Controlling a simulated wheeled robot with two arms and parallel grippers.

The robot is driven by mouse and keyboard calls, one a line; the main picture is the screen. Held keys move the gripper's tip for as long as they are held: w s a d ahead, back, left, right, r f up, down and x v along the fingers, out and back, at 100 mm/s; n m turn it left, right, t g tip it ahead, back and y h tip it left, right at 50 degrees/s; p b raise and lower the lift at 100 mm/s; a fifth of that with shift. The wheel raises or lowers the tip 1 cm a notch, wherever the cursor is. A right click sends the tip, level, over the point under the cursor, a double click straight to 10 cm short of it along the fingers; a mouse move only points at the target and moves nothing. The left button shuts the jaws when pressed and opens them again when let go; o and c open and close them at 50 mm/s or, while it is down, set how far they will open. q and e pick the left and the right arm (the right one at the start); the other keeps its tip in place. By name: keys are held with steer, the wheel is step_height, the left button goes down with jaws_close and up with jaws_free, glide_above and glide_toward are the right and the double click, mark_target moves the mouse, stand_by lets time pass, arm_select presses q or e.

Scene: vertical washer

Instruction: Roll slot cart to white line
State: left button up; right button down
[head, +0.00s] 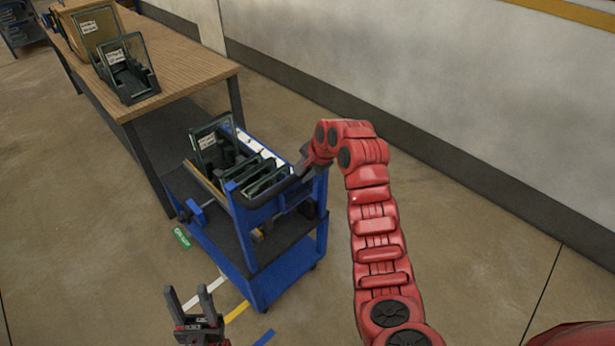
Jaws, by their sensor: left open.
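The slot cart (252,285) is blue with dark shelves and stands beside the wooden table, with several dark framed panels in its top slots. A dark handle bar (272,193) runs along its near top side. My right gripper (302,172) is at the right end of this bar; its fingers are too small and hidden to tell whether they grip it. My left gripper (189,291) is open and empty at the lower left, apart from the cart. A white line (206,292) lies on the floor left of the cart's base, partly hidden behind my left gripper.
A yellow line (238,311) and a blue line (264,337) lie nearer on the floor. A green label (181,238) is left of the cart. The wooden table (190,75) carries dark racks. A wall (420,75) runs along the right, with clear floor before it.

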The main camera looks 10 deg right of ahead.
steer(key=w+a, duration=0.1)
steer(key=w+a+b, duration=0.1)
steer(key=w, duration=0.1)
stand_by(0.6)
steer(key=shift+c, duration=2)
jaws_free()
steer(key=shift+s, duration=0.1)
steer(key=shift+r, duration=0.1)
